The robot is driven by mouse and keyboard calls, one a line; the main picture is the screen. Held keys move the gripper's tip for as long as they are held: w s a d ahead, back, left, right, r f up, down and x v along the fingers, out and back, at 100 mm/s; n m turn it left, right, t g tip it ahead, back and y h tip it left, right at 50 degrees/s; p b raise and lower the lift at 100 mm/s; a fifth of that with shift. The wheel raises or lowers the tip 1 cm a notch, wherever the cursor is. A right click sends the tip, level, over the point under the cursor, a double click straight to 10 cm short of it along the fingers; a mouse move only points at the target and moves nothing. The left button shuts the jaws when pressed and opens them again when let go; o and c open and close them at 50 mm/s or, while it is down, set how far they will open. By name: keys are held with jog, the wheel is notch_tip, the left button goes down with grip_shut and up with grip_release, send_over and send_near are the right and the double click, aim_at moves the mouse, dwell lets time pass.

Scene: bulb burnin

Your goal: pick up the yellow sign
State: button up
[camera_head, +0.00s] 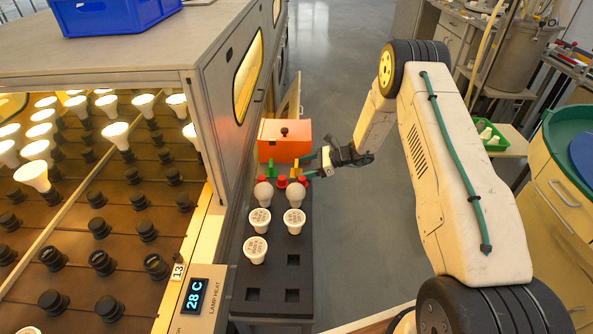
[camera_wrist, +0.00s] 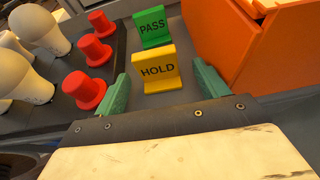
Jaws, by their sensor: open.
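The yellow sign (camera_wrist: 158,72), lettered HOLD, stands upright in the wrist view on the dark shelf. It shows small in the head view (camera_head: 296,167), partly hidden by my gripper. My gripper (camera_wrist: 163,86) is open, with one green finger to the left of the yellow sign and one to the right. The sign lies between and a little ahead of the fingertips, and I see no contact. In the head view my gripper (camera_head: 313,166) reaches in from the right.
A green PASS sign (camera_wrist: 152,27) stands close behind the yellow one. An orange box (camera_wrist: 235,40) rises close on the right. Several red caps (camera_wrist: 84,90) and white bulbs (camera_wrist: 28,80) stand to the left. Open floor (camera_head: 335,90) lies beyond the shelf.

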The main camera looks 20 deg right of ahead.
aim_at(297, 169)
jog(key=x, duration=0.3)
jog(key=shift+a, duration=0.1)
jog(key=c, duration=1.1)
jog(key=shift+r, duration=0.1)
